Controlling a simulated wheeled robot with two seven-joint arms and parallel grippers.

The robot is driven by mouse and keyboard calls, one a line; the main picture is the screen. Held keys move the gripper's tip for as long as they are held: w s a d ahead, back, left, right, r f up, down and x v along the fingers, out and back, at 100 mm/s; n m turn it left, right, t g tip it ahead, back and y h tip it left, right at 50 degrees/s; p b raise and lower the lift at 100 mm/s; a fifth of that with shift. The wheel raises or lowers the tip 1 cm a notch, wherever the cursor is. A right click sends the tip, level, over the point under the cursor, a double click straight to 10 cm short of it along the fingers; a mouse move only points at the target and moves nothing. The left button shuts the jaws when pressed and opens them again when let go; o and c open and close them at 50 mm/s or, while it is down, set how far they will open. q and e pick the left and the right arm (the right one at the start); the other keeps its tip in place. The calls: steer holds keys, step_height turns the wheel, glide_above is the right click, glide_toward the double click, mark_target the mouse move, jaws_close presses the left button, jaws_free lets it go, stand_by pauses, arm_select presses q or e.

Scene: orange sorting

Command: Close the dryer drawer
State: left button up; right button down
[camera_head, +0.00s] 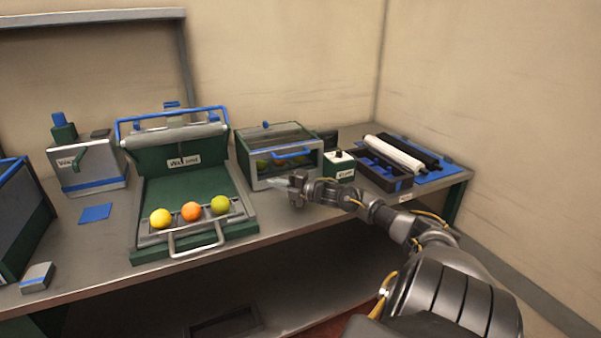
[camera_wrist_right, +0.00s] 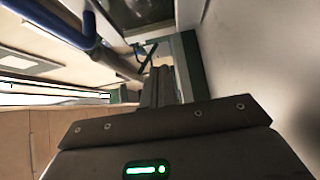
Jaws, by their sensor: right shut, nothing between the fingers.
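A green and grey box (camera_head: 248,160) with a clear front and a blue handle (camera_head: 293,154) stands at the back middle of the bench; it looks like the dryer, though I read no label on it. My right gripper (camera_head: 284,184) is shut and empty, close in front of the box's lower front; contact is unclear. In the right wrist view, its fingers (camera_wrist_right: 160,88) lie together beside a grey panel, with a blue bar (camera_wrist_right: 72,22) at upper left. My left gripper is out of view.
An open green machine (camera_head: 195,185) left of the box holds yellow, orange and green fruit in its front tray, with a grey handle (camera_head: 197,241) jutting forward. A small labelled box (camera_head: 340,168) and a dark tray (camera_head: 376,170) stand to the right.

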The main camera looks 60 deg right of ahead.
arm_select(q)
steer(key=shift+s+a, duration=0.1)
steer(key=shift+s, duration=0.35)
arm_select(e)
steer(key=shift+v, duration=3.35)
steer(key=shift+s+a+f, duration=0.1)
steer(key=shift+a, duration=0.1)
